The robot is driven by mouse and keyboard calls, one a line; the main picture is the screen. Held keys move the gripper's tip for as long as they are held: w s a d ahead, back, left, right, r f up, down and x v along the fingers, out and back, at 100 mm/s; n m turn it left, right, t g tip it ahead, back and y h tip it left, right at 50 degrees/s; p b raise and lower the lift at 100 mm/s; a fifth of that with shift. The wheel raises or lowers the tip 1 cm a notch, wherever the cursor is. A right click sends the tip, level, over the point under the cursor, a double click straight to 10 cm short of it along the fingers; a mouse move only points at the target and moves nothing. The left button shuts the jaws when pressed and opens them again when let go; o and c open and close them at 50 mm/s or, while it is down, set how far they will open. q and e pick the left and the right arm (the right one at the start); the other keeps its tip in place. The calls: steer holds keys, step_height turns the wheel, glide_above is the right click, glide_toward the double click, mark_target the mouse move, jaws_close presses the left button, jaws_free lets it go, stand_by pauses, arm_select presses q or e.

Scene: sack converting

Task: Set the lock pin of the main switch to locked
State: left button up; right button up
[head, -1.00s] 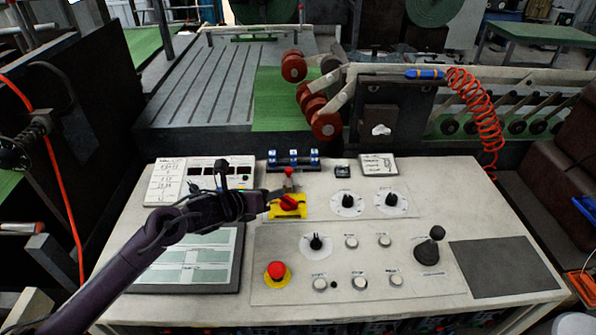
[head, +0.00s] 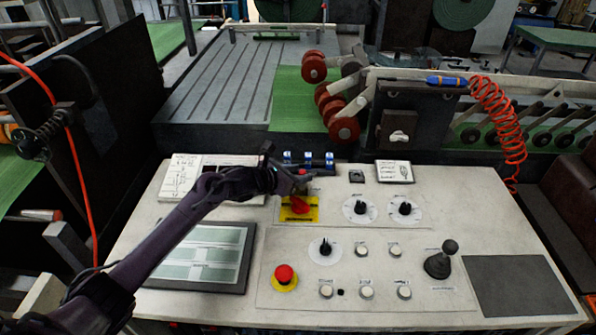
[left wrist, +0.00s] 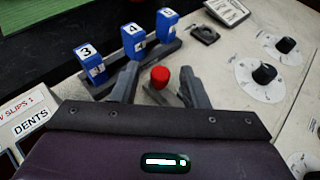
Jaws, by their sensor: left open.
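The main switch (head: 299,207) is a red rotary handle on a yellow plate, at the upper left of the control panel. Just behind it stands the lock pin with a red knob (head: 303,172), partly hidden by my gripper in the head view. In the left wrist view the red knob (left wrist: 159,76) shows between my two fingers. My left gripper (head: 297,180) is open, with a finger on either side of the pin and visible gaps to the knob. I cannot tell whether a finger touches the pin's lower part. My right gripper is in no view.
Blue numbered blocks (left wrist: 133,42) stand on a dark rail just behind the pin. Black dials (head: 360,208) lie to the right. A red emergency button (head: 284,274) and a black joystick (head: 440,262) are nearer the front. The panel's right side is clear of arms.

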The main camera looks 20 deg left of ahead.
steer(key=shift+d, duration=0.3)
arm_select(q)
jaws_close()
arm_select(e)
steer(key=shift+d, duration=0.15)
arm_select(q)
steer(key=shift+s, duration=0.1)
steer(key=shift+s+d+f, duration=0.1)
steer(key=shift+s+d, duration=0.1)
steer(key=shift+s, duration=0.45)
steer(key=shift+s+d, duration=0.2)
steer(key=shift+s, duration=0.4)
steer(key=shift+s+d, duration=0.1)
steer(key=shift+s, duration=0.05)
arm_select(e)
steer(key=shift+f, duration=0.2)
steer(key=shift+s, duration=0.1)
arm_select(q)
steer(key=shift+c, duration=1.4)
jaws_free()
steer(key=shift+o, duration=1.4)
steer(key=shift+s, duration=0.1)
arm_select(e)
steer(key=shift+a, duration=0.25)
